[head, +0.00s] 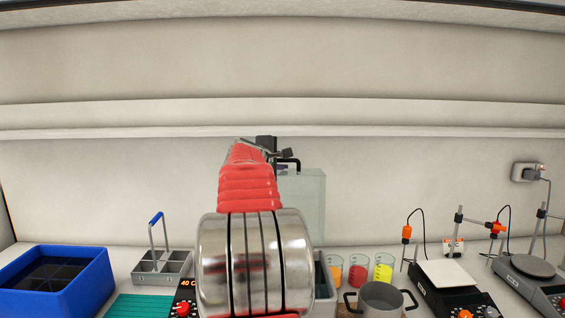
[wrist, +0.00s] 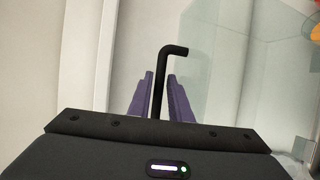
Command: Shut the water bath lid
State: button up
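The water bath's clear lid (head: 313,205) stands raised behind my arm in the head view; it also shows as a pale glassy panel in the wrist view (wrist: 205,75). Its black handle (head: 292,161) juts from its upper part and bends at its end. In the wrist view the handle (wrist: 160,80) runs between the two purple fingers of my gripper (wrist: 161,85), which are close together on either side of it. My gripper appears shut on the handle. In the head view my arm hides most of the bath, leaving its control panel (head: 184,300) in sight.
Beakers with orange, red and yellow liquid (head: 357,271) and a metal pot (head: 380,300) stand right of my arm. Further right are stirrer plates with probe stands (head: 452,280). A metal rack (head: 162,266) and a blue tub (head: 85,272) stand left.

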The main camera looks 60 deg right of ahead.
grip_shut()
dwell(0.3)
